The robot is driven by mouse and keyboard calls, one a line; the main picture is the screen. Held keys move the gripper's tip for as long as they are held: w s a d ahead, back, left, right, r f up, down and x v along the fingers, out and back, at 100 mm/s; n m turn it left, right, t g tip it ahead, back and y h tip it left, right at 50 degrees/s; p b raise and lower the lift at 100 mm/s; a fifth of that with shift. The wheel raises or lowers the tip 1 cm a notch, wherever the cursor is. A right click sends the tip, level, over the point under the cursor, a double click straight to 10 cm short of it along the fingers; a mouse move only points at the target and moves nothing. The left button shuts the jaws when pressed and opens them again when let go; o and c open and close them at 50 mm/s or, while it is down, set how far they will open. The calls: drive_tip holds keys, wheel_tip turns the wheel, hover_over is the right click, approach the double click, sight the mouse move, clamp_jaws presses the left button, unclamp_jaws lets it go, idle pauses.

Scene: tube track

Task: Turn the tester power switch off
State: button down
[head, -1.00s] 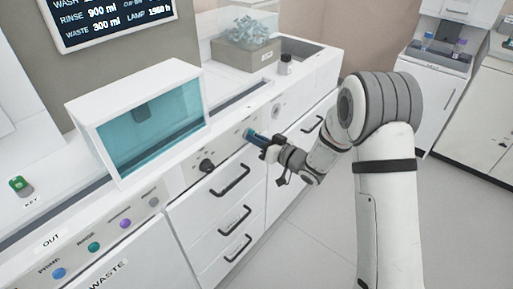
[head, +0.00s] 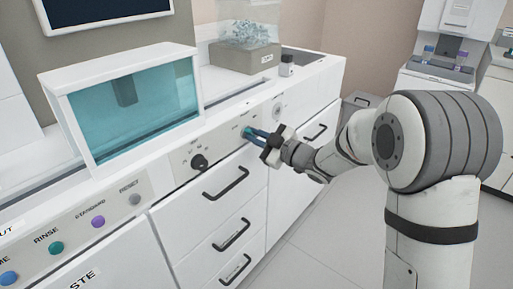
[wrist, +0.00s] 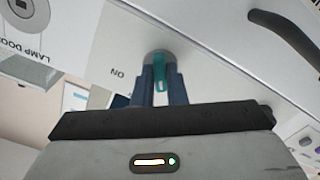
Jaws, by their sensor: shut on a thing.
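The tester power switch is a small teal lever (wrist: 159,70) on a round grey base in the white front panel. It shows in the wrist view between my gripper's (wrist: 159,90) two dark blue fingers, which are closed around it. An ON label (wrist: 118,73) appears upside down to its left. In the head view my gripper (head: 255,135) reaches the panel from the right, with its fingertips at the panel face. There the fingers mostly hide the switch.
A black knob (head: 199,162) sits left on the same panel, with drawer handles (head: 226,184) below it. A teal-windowed box (head: 130,105) stands on the counter. A round lock (head: 277,111) is to the right. Open floor lies at the front right.

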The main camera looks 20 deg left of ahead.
drive_tip(key=shift+d+f+n+b, duration=0.1)
drive_tip(key=shift+n+b, duration=1)
drive_tip(key=c, duration=1.5)
unclamp_jaws()
drive_tip(key=shift+o, duration=0.2)
drive_tip(key=p+v, duration=0.1)
drive_tip(key=v, duration=0.6)
drive_tip(key=shift+s+d, duration=0.15)
drive_tip(key=shift+d, duration=0.2)
